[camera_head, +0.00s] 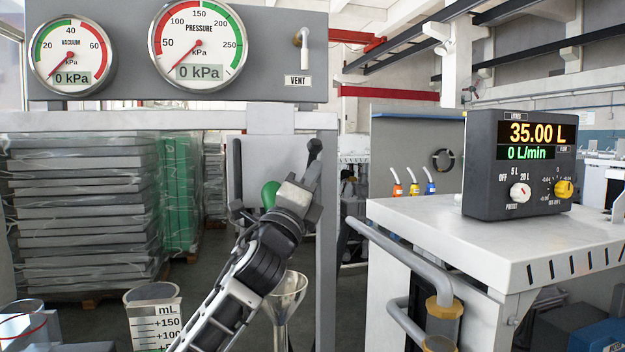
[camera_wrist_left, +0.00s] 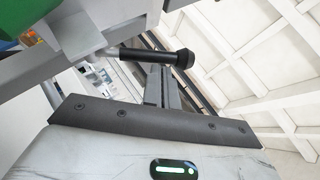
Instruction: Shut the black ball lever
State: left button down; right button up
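The black ball lever shows in the left wrist view as a black handle with a wider end (camera_wrist_left: 183,58) on a thin metal rod. In the head view a dark knob-ended piece (camera_head: 314,148), apparently the same handle, stands just above my left gripper (camera_head: 297,192). My left gripper is up against the grey frame post and hides the lever's base. Its fingertips are not clear in either view, so I cannot tell whether it is open or touching the lever. My right gripper is not in view.
A green ball knob (camera_head: 270,193) is just left of my gripper. Gauges (camera_head: 197,45) sit on the panel above. A white bench with a dispenser meter (camera_head: 519,163) stands at the right.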

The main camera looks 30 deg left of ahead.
pick_arm(q)
jog(key=shift+w+a+r+p, duration=0.25)
jog(key=shift+r+p, duration=0.15)
jog(key=shift+r, duration=0.15)
jog(key=shift+w+a+r+p, duration=0.1)
jog(key=shift+a+r+p, duration=0.1)
jog(key=shift+r+p, duration=0.3)
jog(key=shift+w+a+r+p, duration=0.75)
jog(key=shift+w+a+r, duration=0.3)
jog(key=shift+a, duration=0.1)
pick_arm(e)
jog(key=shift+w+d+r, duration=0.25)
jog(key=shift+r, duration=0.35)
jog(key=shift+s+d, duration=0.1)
